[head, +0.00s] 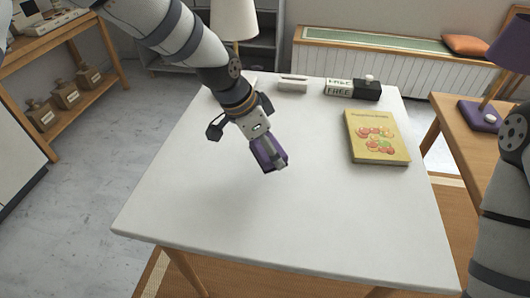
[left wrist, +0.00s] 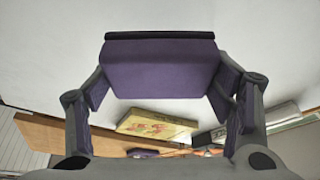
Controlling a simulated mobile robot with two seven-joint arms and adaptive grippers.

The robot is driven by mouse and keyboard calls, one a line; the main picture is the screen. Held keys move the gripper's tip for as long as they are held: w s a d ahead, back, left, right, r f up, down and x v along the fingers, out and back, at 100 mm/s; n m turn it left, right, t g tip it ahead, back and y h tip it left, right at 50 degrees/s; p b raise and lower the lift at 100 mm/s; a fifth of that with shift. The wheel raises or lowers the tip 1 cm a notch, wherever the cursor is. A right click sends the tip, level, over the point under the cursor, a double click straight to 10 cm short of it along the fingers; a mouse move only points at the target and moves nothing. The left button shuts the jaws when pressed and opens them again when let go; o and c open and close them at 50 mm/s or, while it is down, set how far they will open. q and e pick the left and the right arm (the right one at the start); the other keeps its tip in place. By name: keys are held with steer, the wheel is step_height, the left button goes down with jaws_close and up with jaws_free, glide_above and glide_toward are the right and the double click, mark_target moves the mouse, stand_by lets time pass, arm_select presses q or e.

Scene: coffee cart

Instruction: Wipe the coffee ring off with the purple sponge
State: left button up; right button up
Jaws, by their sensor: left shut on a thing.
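My left gripper (head: 270,158) is over the middle of the white table (head: 230,205), pointing down. It is shut on the purple sponge (head: 259,152). In the left wrist view the sponge (left wrist: 160,68) spans between the two fingers, with a dark strip along its far edge. I cannot tell whether the sponge touches the tabletop. No coffee ring shows on the visible tabletop; the arm, gripper and sponge hide part of it. Only links of my right arm show at the right edge of the head view; its gripper is out of view.
A yellow book (head: 376,136) lies on the right of the table. A black box with a white knob (head: 367,89), a lettered block (head: 338,88) and a white holder (head: 292,83) stand at the back. A lamp (head: 234,20) stands behind. The table's front and left are clear.

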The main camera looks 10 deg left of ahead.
arm_select(q)
steer(key=shift+r, duration=1.45)
arm_select(e)
steer(key=shift+a, duration=0.5)
steer(key=shift+s, duration=0.1)
